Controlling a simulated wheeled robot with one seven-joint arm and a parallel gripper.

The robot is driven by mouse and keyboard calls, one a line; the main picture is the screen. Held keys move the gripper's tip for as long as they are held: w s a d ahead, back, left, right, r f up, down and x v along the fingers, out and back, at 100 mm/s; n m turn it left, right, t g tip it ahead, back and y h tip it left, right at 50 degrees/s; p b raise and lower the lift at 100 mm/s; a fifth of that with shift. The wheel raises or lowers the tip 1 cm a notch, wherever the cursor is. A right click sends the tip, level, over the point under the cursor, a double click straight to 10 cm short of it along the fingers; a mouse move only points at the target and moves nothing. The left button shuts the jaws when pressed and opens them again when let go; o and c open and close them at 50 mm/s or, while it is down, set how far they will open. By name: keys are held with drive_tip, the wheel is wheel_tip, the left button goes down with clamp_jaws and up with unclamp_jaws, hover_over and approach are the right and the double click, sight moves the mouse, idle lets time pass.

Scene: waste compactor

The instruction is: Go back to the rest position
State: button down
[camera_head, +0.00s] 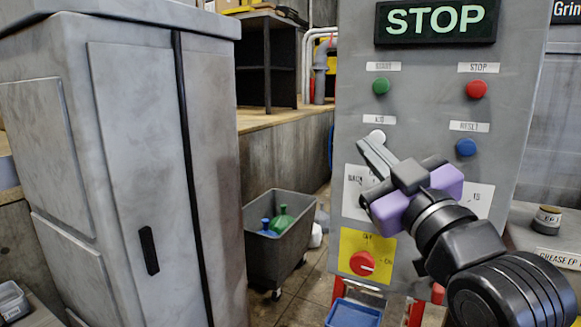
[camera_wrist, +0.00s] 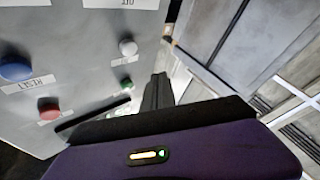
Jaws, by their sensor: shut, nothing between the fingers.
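My gripper (camera_head: 365,146) is in front of the grey control panel (camera_head: 420,135), its black fingers shut and empty, pointing up and left. In the head view its fingertips overlap the area just below the white button (camera_head: 377,135); I cannot tell the exact gap to the panel. In the wrist view the shut fingers (camera_wrist: 158,90) stand to the right of the white button (camera_wrist: 128,47) and the green button (camera_wrist: 126,84), apart from both. The purple gripper body hides part of the panel's lower labels.
The panel carries a green button (camera_head: 380,86), red button (camera_head: 477,89), blue button (camera_head: 466,147), lit STOP sign (camera_head: 436,20) and red knob (camera_head: 362,263) on a yellow plate. A grey cabinet (camera_head: 130,150) stands left. A wheeled bin (camera_head: 282,250) stands between them.

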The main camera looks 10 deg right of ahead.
drive_tip(key=s+d+f+m+h, duration=0.15)
drive_tip(key=s+f+m, duration=0.25)
drive_tip(key=s+f, duration=0.65)
drive_tip(key=s+d+f+m+h, duration=0.1)
drive_tip(key=s+f+m+h, duration=0.35)
drive_tip(key=f, duration=0.85)
drive_tip(key=s+f+g+y, duration=0.1)
drive_tip(key=s+f+g, duration=0.1)
drive_tip(key=s+f, duration=0.3)
drive_tip(key=s+a+f+n+g+y, duration=0.1)
drive_tip(key=s+f, duration=0.5)
drive_tip(key=s, duration=0.6)
drive_tip(key=s+a+f+g+y, duration=0.1)
drive_tip(key=s+f+g, duration=0.2)
drive_tip(key=s+f, duration=0.3)
drive_tip(key=s, duration=0.3)
drive_tip(key=shift+s+f+n+g, duration=0.15)
drive_tip(key=shift+n+g, duration=0.15)
drive_tip(key=shift+n, duration=0.05)
